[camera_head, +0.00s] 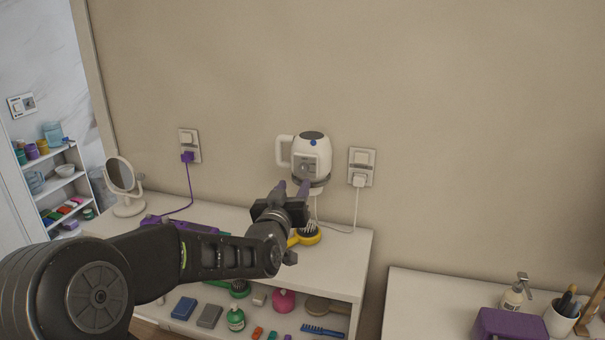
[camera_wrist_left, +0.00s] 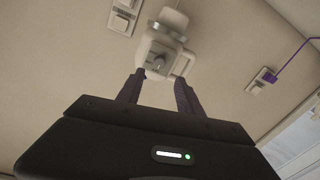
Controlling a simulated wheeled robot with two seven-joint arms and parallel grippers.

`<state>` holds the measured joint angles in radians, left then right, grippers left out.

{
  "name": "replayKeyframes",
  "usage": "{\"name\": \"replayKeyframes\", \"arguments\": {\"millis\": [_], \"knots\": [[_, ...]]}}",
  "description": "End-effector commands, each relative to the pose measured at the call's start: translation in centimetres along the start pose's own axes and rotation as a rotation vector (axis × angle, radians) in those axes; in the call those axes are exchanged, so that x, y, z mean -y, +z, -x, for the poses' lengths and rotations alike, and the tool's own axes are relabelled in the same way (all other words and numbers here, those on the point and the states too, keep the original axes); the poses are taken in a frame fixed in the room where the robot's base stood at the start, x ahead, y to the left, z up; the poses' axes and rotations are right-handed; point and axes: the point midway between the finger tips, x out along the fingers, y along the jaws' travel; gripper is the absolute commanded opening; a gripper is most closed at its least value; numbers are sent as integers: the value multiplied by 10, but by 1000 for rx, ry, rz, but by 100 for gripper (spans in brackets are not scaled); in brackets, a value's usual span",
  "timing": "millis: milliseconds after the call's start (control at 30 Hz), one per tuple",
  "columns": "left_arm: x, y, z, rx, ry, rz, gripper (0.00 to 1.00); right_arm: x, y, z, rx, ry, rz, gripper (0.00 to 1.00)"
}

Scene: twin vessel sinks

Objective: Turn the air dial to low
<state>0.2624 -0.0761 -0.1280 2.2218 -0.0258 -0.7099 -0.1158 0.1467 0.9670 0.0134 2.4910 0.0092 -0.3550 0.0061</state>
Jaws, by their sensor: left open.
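A white wall-mounted hair dryer (camera_head: 311,150) with a looped handle hangs in a grey holder on the wall, with a small blue dot on its upper body. A grey dial (camera_head: 307,168) sits on its front face. In the left wrist view the dryer (camera_wrist_left: 166,45) appears tilted, and the round dial (camera_wrist_left: 158,64) shows ahead of the fingers. My left gripper (camera_head: 293,187) is open and empty, with its purple fingertips just below and in front of the dial. In the left wrist view its fingers (camera_wrist_left: 158,82) stand apart, one either side below the dial. Contact cannot be told.
Wall sockets flank the dryer, the left one (camera_head: 189,146) with a purple plug, the right one (camera_head: 361,168) with a white plug. A round mirror (camera_head: 121,176) and a yellow brush (camera_head: 307,235) are on the white shelf unit (camera_head: 345,245). The wall to the right is bare.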

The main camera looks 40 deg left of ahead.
Motion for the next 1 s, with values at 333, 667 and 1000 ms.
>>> {"name": "replayKeyframes", "arguments": {"millis": [333, 667, 1000], "knots": [[-1, -1, -28, 3, 0, 0, 43, 3, 1, 11, 3, 3, -2, 0], [0, -1, -73, 2, 0, 0, 43, 7, 2, 27, 8, 9, -6, 0], [0, 1, -78, 1, 1, 0, 43, 6, 2, 27, 9, 10, -6, 0]]}}
